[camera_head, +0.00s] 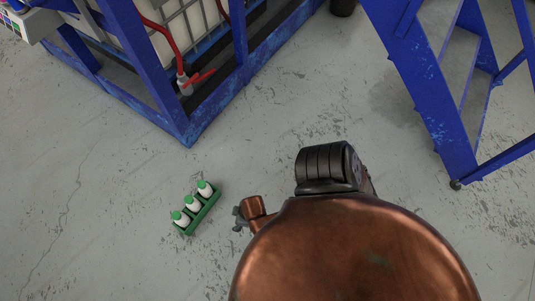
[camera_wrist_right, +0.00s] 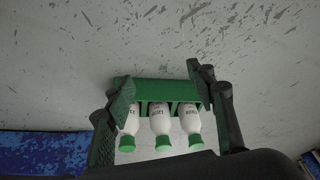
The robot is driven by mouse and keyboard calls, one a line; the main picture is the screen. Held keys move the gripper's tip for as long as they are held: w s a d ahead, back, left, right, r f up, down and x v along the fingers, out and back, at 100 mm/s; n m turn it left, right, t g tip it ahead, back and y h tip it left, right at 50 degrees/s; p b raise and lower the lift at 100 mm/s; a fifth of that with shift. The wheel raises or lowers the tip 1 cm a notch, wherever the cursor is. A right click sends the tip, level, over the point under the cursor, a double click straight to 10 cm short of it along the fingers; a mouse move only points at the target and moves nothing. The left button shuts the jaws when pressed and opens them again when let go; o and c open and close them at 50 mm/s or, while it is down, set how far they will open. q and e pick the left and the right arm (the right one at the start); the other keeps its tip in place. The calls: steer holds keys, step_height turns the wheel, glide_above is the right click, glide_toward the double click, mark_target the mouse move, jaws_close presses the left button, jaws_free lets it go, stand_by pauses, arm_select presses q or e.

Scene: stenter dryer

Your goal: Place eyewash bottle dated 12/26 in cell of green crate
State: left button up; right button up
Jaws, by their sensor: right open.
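A small green crate (camera_head: 207,208) stands on the floor left of centre in the head view. A row of three white bottles with green caps (camera_head: 192,204) stands in it. In the right wrist view the crate (camera_wrist_right: 155,90) lies ahead, with the three bottles (camera_wrist_right: 161,122) side by side. Their labels carry dark print too small to read. My right gripper (camera_wrist_right: 159,92) is open and empty; its fingers frame the row in that view, and I cannot tell the remaining distance. In the head view it (camera_head: 239,217) shows partly, right of the crate. My left gripper is out of view.
A blue steel frame (camera_head: 190,130) with a caged tank and red hose stands behind the crate. Blue steps (camera_head: 440,110) stand at the upper right. The grey floor (camera_head: 90,210) left of the crate is clear. My copper-coloured body covers the lower right.

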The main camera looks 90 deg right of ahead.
steer(key=s+a+r+n+g+y, duration=0.1)
steer(key=s+a+r, duration=0.1)
steer(key=s+r, duration=0.3)
steer(key=s+a+r+n+y, duration=0.1)
steer(key=s+r, duration=0.3)
steer(key=s, duration=0.6)
steer(key=shift+a+r+n+g, duration=0.3)
steer(key=shift+a+r+g, duration=0.05)
steer(key=shift+a+g, duration=0.1)
